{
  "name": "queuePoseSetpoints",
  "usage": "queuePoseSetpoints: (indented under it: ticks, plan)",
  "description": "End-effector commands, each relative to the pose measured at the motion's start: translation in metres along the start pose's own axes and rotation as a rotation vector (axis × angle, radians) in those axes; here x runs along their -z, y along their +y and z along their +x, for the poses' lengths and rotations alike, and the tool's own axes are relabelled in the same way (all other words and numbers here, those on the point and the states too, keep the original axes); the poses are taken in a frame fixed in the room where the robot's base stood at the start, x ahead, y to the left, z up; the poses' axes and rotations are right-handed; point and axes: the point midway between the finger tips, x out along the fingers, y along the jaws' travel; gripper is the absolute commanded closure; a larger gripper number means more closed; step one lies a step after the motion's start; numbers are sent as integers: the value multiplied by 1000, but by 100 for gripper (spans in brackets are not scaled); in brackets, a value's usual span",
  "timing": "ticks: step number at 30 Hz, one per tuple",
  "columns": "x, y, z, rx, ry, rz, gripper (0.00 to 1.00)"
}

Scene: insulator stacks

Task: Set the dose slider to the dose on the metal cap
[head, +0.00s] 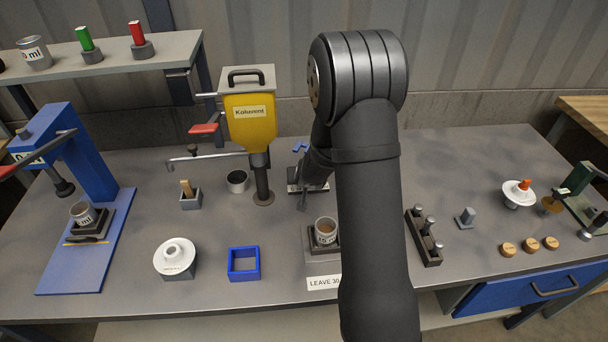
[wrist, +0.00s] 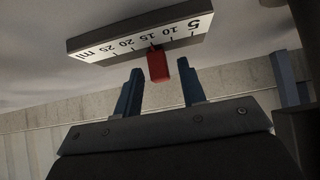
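In the wrist view, the dose slider's white scale (wrist: 100,53) appears upside down, with marks from 5 to 25 ml. Its red knob (wrist: 158,66) sits by the 15 mark. My gripper (wrist: 161,72) is open; its two blue fingertips lie on either side of the knob, with a gap on both sides. In the head view, my arm reaches to the middle of the bench, and I cannot make out the knob there. A grey metal can (head: 34,53) on the upper left shelf bears a label ending in "0 ml"; its full figure is cut off. I cannot tell which item is the metal cap.
A yellow hopper (head: 250,121) stands left of my arm, with a metal cup (head: 237,182) near its foot. A blue press (head: 75,155) stands at the far left. A blue square tray (head: 243,264) and a white round piece (head: 175,256) sit in front.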

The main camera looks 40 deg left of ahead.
Motion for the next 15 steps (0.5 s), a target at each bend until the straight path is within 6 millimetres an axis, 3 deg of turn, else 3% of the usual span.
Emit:
queuePoseSetpoints:
  ticks: [10,15]
  plan:
    - [0,0,-2,0,0,0,60]
    - [1,0,-16,0,1,-1,60]
